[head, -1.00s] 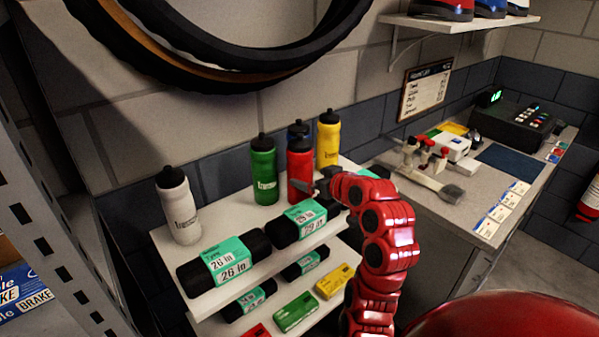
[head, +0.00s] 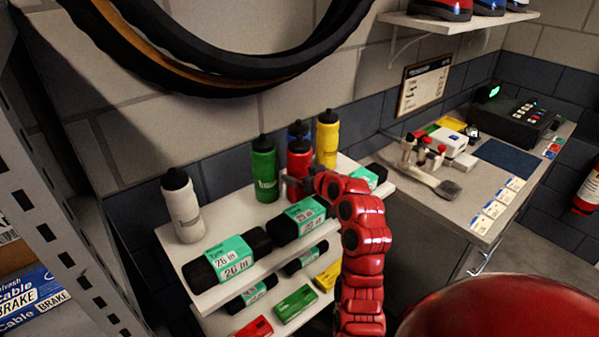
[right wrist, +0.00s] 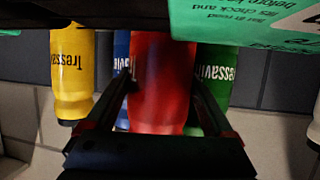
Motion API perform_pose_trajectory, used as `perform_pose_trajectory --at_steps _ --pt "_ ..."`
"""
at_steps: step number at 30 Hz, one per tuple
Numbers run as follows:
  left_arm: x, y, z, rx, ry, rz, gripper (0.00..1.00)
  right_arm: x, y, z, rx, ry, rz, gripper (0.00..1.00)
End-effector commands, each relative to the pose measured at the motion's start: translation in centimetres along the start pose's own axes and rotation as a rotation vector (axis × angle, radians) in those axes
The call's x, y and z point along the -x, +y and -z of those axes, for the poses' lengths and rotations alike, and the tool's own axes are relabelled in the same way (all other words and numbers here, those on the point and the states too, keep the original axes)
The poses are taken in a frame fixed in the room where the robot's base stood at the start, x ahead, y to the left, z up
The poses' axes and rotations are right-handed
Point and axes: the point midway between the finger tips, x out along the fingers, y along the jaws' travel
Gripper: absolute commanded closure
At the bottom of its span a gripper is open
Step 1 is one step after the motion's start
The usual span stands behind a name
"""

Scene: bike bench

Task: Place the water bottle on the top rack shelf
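Several water bottles stand on the top board of the white shelf unit (head: 172,236): white (head: 182,206), green (head: 265,170), red (head: 300,160), yellow (head: 327,140) and a mostly hidden blue one (head: 297,129). My right gripper (head: 292,186) is at the red bottle, low on its front. In the right wrist view, which shows the bottles upside down, the red bottle (right wrist: 160,85) lies between the spread, open fingers (right wrist: 162,82). Whether they touch it is unclear. My left gripper is not in view.
Tyre packs with green labels (head: 232,258) line the top board's front edge, close to my right gripper. A metal rack (head: 50,215) with brake cable boxes (head: 30,297) stands at left. The top board has free room between the white and green bottles.

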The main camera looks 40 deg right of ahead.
Motion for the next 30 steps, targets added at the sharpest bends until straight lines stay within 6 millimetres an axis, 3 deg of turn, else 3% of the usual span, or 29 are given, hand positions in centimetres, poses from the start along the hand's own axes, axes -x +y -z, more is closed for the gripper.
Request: perform_pose_trajectory --at_steps 1,10,17,23,30 --pt "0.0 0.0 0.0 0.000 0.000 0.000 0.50 0.0 0.0 0.0 0.000 0.000 0.000 0.25" --pt "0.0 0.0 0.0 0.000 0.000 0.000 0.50 0.0 0.0 0.0 0.000 0.000 0.000 0.79" --pt "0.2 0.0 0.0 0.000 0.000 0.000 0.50 0.0 0.0 0.0 0.000 0.000 0.000 0.80" --pt "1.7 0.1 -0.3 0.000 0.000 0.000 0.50 0.6 0.1 0.2 0.000 0.003 -0.002 0.80" --pt "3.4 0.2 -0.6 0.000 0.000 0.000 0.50 2.0 0.1 3.8 0.003 0.004 -0.001 0.80"
